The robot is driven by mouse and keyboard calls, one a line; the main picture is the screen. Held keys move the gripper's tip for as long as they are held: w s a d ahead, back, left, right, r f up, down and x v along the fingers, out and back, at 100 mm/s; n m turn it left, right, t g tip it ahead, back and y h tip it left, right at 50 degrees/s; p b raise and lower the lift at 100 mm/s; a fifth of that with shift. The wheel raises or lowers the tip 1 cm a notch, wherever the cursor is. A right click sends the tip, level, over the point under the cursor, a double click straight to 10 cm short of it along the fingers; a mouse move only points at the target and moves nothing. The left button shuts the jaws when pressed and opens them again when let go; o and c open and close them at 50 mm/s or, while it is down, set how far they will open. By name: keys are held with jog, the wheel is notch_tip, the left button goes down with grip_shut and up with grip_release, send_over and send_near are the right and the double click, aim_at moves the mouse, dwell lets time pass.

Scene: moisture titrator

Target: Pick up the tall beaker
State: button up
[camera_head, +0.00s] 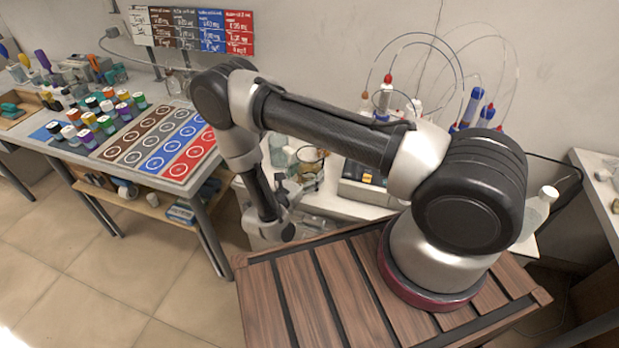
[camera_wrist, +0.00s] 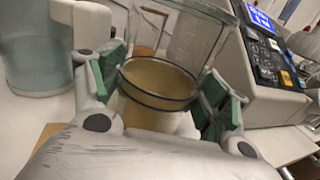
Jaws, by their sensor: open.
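A clear glass beaker (camera_wrist: 165,78) with amber liquid stands upright in the middle of the wrist view. My gripper (camera_wrist: 163,92) is open, with one green-padded finger on each side of the beaker. The left pad looks very close to the glass; I cannot tell whether either pad touches it. The gripper's palm hides the beaker's bottom. In the head view, my gripper (camera_head: 282,192) is beside the white bench, and a glass with brownish liquid (camera_head: 309,164) shows just behind it.
In the head view, bottles with thin tubes (camera_head: 382,97) stand behind my arm. A side table (camera_head: 150,178) with coloured mats is at left.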

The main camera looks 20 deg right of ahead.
jog(key=c, duration=0.9)
jog(key=shift+c, duration=0.2)
notch_tip(320, 180, up, 18)
jog(key=o, duration=0.4)
jog(key=c, duration=0.9)
